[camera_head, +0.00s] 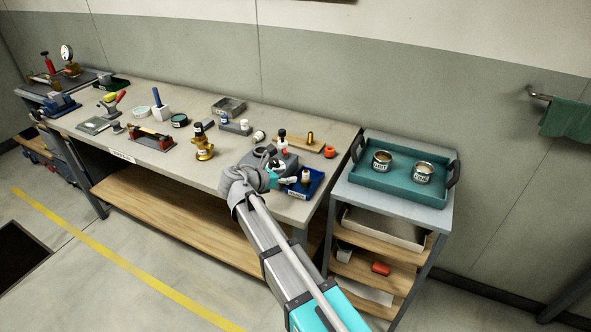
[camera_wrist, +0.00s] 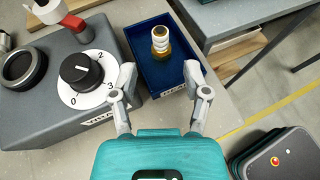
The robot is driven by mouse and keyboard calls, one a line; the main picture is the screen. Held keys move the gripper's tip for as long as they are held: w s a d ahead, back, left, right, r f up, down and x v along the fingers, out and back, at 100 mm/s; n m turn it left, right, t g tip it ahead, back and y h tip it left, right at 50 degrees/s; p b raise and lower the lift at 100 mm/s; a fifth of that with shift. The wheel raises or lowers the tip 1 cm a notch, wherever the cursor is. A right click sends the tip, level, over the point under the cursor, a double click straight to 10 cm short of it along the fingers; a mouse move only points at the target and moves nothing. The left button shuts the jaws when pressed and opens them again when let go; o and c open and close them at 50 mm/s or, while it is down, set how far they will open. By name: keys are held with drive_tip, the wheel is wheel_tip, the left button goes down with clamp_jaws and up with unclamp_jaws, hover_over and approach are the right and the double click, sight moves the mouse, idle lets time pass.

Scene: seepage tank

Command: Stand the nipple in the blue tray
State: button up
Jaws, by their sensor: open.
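The nipple (camera_wrist: 160,42), a brass fitting with white wrapping around its upper part, stands upright in the blue tray (camera_wrist: 155,76), towards its far side. In the head view the nipple (camera_head: 306,176) is a small pale upright piece in the blue tray (camera_head: 317,183), at the bench's right end. My gripper (camera_wrist: 160,73) is open and empty. Its fingers are spread at the near side of the tray, with the nipple beyond and between them in the picture, apart from both. In the head view my gripper (camera_head: 287,181) is beside the tray's left side, and the arm hides part of that area.
A grey box with a black dial knob (camera_wrist: 76,69) stands close left of the tray. A wooden board with a brass fitting (camera_head: 310,138) lies behind. The trolley with a teal tray (camera_head: 389,184) and two tins stands to the right, across a gap.

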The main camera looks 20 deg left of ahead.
drive_tip(key=shift+p+v, duration=0.4)
drive_tip(key=shift+v, duration=1.1)
drive_tip(key=w+d+f+m+g, duration=0.15)
drive_tip(key=d+m, duration=0.25)
drive_tip(key=d, duration=0.5)
drive_tip(key=d+f+m+g, duration=0.3)
drive_tip(key=d+m, duration=0.2)
drive_tip(key=d, duration=0.4)
drive_tip(key=w+d+f+m+g, duration=0.1)
drive_tip(key=d+f+m+g, duration=0.25)
drive_tip(key=d, duration=0.55)
drive_tip(key=s+d+f+m+g+y, duration=0.1)
drive_tip(key=s+d+m+g+y, duration=0.1)
drive_tip(key=s+d+m, duration=0.3)
drive_tip(key=s+d+f+m+g+y, duration=0.2)
drive_tip(key=s+d+m+y, duration=0.2)
drive_tip(key=d+m, duration=0.9)
drive_tip(key=shift+s+d+f, duration=0.3)
drive_tip(key=shift+s+d, duration=0.1)
drive_tip(key=shift+d, duration=1.2)
wheel_tip(320, 180, up, 8)
drive_tip(key=p, duration=0.8)
